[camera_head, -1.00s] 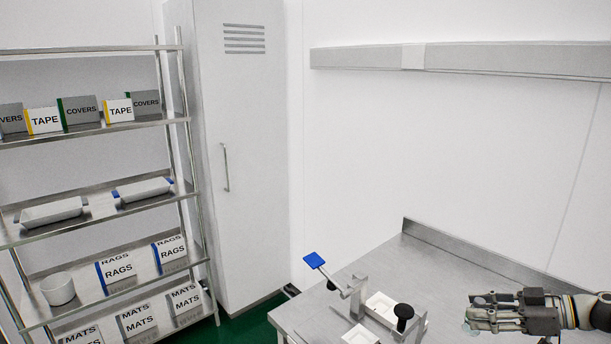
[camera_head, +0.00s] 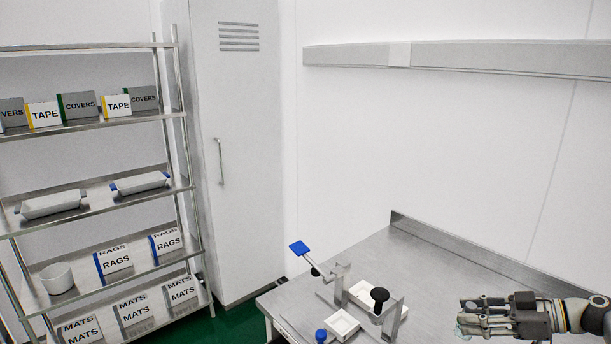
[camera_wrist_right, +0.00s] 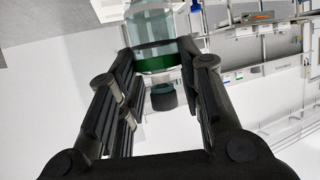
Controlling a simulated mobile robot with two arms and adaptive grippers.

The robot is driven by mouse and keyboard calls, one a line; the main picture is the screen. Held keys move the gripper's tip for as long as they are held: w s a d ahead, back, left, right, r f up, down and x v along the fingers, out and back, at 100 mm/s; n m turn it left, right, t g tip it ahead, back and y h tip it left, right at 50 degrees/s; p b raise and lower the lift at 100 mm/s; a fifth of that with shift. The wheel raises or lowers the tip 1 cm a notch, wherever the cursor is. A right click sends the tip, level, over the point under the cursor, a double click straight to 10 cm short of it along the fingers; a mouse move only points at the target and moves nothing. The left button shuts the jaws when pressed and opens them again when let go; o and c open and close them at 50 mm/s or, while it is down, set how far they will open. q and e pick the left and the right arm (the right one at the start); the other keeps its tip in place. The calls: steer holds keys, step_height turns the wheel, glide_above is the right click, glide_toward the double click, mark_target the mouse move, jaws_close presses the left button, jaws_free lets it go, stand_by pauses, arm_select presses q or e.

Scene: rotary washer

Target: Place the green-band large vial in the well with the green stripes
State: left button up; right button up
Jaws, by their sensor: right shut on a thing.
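My right gripper (camera_head: 464,318) is at the lower right of the head view, over the right part of the steel bench (camera_head: 425,262). In the right wrist view, my right gripper (camera_wrist_right: 160,75) is shut on the green-band large vial (camera_wrist_right: 152,32), clear glass with a green band and a dark cap. The vial's cap points toward the palm, and its far end is cut off by the frame's top edge. In the head view, only a pale glassy bit shows at the fingertips. I cannot make out a well with green stripes. My left gripper is not in view.
On the bench, left of the gripper, stand a metal fixture with a blue paddle (camera_head: 299,248), a bracket with a black knob (camera_head: 380,294), white trays (camera_head: 343,325) and a blue-topped item (camera_head: 321,335). Shelves (camera_head: 100,204) and a tall cabinet (camera_head: 240,150) stand at the left.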

steer(key=s+a+n+g+y, duration=0.1)
steer(key=s+a, duration=0.5)
steer(key=a, duration=0.3)
steer(key=s+a+n+g, duration=0.1)
steer(key=s+a, duration=0.6)
steer(key=a, duration=0.2)
steer(key=s+d+r+m+t+h, duration=0.1)
steer(key=s+r+m+t+h, duration=0.15)
steer(key=s, duration=0.25)
step_height(320, 180, down, 9)
steer(key=b, duration=0.8)
steer(key=shift+m+y, duration=0.35)
steer(key=shift+s+r+t, duration=0.1)
steer(key=shift+r+t, duration=0.05)
steer(key=shift+t, duration=0.2)
